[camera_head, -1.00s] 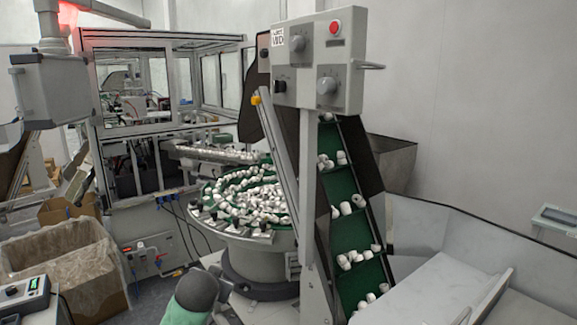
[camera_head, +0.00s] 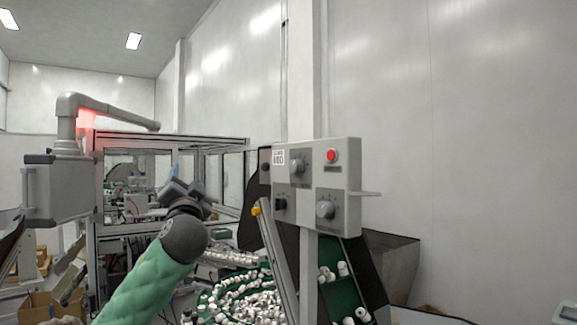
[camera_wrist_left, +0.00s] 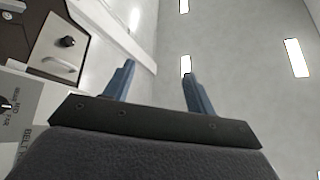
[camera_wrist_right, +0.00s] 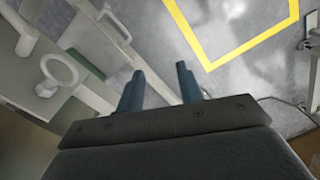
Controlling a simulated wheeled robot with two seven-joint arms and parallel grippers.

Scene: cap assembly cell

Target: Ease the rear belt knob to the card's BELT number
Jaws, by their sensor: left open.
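A grey control box (camera_head: 345,185) on a post faces me in the head view. It carries an upper knob (camera_head: 299,157), a lower right knob (camera_head: 325,210), a dark lower left switch (camera_head: 280,202) and a small white card (camera_head: 279,158) at its upper left, too small to read. I cannot tell which knob is the rear belt knob. My left gripper (camera_head: 184,188) is raised left of the box, apart from it. In the left wrist view its jaws (camera_wrist_left: 157,73) are open and empty. In the right wrist view my right gripper (camera_wrist_right: 160,74) is open and empty.
A red button (camera_head: 332,155) sits on the box's upper right. Below are white caps on a green feeder bowl (camera_head: 235,300) and an inclined conveyor (camera_head: 335,295).

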